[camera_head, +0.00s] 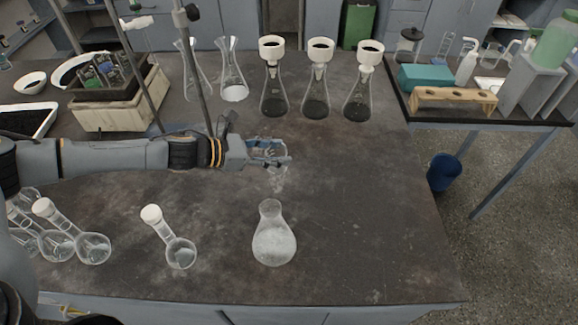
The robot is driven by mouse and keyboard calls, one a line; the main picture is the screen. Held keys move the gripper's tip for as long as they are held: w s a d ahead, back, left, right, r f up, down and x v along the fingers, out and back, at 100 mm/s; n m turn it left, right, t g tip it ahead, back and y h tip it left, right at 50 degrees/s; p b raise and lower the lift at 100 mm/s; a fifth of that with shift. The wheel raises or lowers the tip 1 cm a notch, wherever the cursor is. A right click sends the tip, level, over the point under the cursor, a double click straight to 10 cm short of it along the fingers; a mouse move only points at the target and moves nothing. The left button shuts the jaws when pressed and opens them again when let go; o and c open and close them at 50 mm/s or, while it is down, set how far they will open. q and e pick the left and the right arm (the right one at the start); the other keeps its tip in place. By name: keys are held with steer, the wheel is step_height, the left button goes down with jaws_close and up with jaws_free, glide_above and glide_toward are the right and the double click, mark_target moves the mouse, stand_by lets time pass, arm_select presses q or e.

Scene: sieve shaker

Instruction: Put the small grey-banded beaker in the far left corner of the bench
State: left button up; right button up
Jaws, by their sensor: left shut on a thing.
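My left gripper (284,157) reaches in from the left over the middle of the dark bench (350,210). Its fingers are shut on a small clear glass vessel (278,181), which is mostly hidden by them. I cannot make out a grey band on it, nor whether it touches the bench. No other small grey-banded beaker can be made out. My right gripper is not in view.
Three flasks with white funnels (274,92) and two clear flasks (234,82) stand along the back. A pale crate (120,112) and a stand rod (196,60) are at the left. The bench's right part is clear.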

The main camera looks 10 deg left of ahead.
arm_select(q)
steer(key=w+f, duration=0.1)
steer(key=f, duration=0.1)
steer(key=w+d+f, duration=0.1)
steer(key=f, duration=0.2)
steer(key=w+d+f, duration=0.1)
steer(key=f, duration=0.1)
steer(key=shift+d+f, duration=0.15)
steer(key=shift+f, duration=0.5)
steer(key=shift+f, duration=0.15)
steer(key=o, duration=1.1)
steer(key=shift+o, duration=0.2)
